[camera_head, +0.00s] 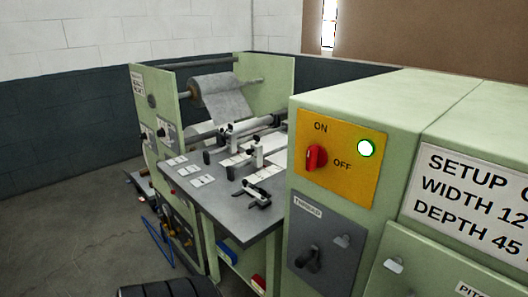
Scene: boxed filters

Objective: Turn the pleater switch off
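The pleater (390,110) is a pale green machine at the right and middle of the head view. Its switch (316,158) is a red rotary knob on a yellow panel (345,188) marked ON above and OFF to the right. The knob stands roughly upright, its handle toward the ON mark.
Below the yellow panel is a grey panel marked THREAD with a black knob (308,258). A grey worktable (228,205) with clamps and a paper roll (222,92) stand to the left. A black ribbed object (170,289) is at the bottom edge.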

